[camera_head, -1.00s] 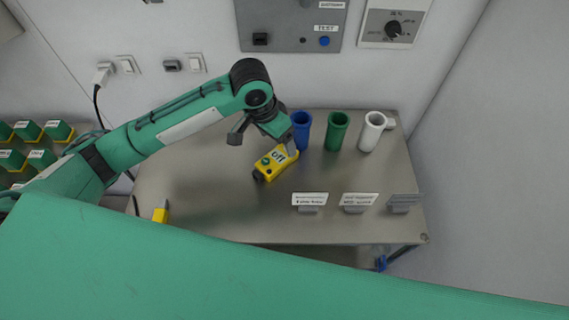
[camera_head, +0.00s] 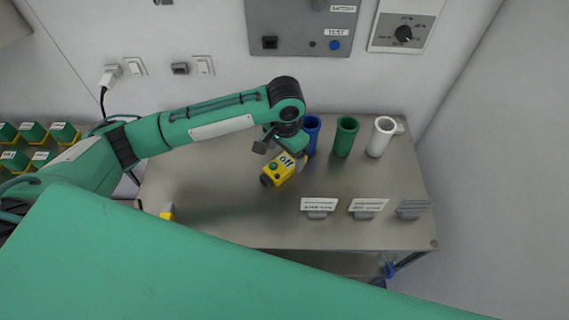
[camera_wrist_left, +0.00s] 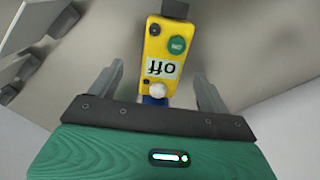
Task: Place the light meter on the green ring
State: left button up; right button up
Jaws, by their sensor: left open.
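In the left wrist view, the meter (camera_wrist_left: 166,50) lies between and beyond the two spread fingers (camera_wrist_left: 155,70), with a gap on each side. A green open-topped cup (camera_head: 345,137) with a ring-like rim stands right of the gripper; I see no separate flat green ring. My right gripper is not in view.
A blue cup (camera_head: 311,136) stands close behind the gripper, and a white cup (camera_head: 381,137) to the right. Several label stands (camera_head: 319,206) line the front right. Another yellow object (camera_head: 167,212) is at the table's left front. The table's middle (camera_head: 240,215) is clear.

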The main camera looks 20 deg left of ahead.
aim_at(284, 163)
pick_arm(q)
jog(key=f, duration=0.1)
jog(key=f+p, duration=0.1)
jog(key=f, duration=0.2)
jog(key=shift+a+f, duration=0.15)
jog(key=shift+a, duration=0.1)
jog(key=shift+f, duration=0.5)
jog(key=shift+w, duration=0.1)
jog(key=c, duration=1.3)
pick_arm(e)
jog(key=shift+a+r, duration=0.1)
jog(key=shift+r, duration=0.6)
pick_arm(q)
jog(key=shift+r, duration=0.1)
